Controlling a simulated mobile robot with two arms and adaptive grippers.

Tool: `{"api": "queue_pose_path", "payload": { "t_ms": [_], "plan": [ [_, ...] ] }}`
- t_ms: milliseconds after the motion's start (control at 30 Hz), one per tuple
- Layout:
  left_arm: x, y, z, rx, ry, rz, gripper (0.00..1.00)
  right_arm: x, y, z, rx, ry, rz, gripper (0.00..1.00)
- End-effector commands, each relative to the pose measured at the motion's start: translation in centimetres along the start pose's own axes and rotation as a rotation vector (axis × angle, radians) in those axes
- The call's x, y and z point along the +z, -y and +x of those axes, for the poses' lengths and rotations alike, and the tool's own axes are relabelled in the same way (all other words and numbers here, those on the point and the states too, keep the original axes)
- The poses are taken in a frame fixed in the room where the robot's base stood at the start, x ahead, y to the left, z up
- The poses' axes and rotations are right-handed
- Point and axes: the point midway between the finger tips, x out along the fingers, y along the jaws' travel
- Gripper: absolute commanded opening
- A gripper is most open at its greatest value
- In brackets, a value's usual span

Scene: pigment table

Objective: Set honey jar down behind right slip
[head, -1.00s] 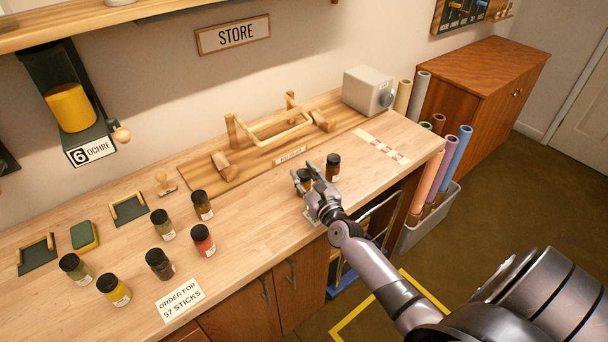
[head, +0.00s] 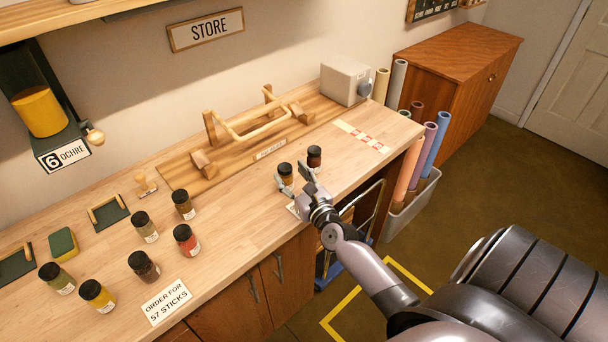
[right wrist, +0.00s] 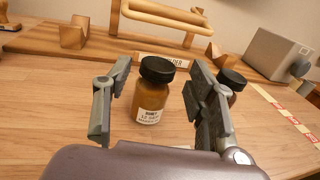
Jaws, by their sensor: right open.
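The honey jar (head: 286,172), amber with a black lid, stands upright on the bench near its front edge. It also shows upright in the right wrist view (right wrist: 151,92), between and slightly beyond the fingers, with a gap on each side. My right gripper (head: 297,183) is open just in front of the jar. A pale slip (head: 292,209) lies on the bench on the near side of the jar, mostly hidden by my right gripper. Another slip (head: 167,302), reading "ORDER FOR 57 STICKS", lies at the left. My left gripper is not in view.
A dark brown jar (head: 314,156) stands close on the right of the honey jar, near my right finger. Several other jars stand at the left, including a red one (head: 186,240). A wooden holder (head: 250,130) and a grey box (head: 345,80) are behind.

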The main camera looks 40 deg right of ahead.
Motion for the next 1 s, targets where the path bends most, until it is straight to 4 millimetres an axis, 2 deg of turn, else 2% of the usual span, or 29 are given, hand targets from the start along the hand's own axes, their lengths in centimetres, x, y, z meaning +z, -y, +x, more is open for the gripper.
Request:
{"api": "queue_pose_path", "payload": {
  "t_ms": [33,200,400,600,1000],
  "plan": [
    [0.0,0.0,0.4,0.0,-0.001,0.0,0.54,-0.3,0.0,-1.4,0.0,-0.003,0.002,0.52],
    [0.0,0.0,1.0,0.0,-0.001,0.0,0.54,-0.3,0.0,-4.8,-0.001,-0.002,0.001,0.52],
    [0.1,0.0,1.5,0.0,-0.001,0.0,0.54,-0.2,0.0,-7.3,0.0,-0.001,0.0,0.52],
    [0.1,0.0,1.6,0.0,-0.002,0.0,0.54,0.0,0.0,-8.1,-0.001,0.0,-0.001,0.52],
    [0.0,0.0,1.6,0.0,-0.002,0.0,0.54,0.0,0.0,-8.0,0.0,0.0,0.0,0.52]
  ]
}}
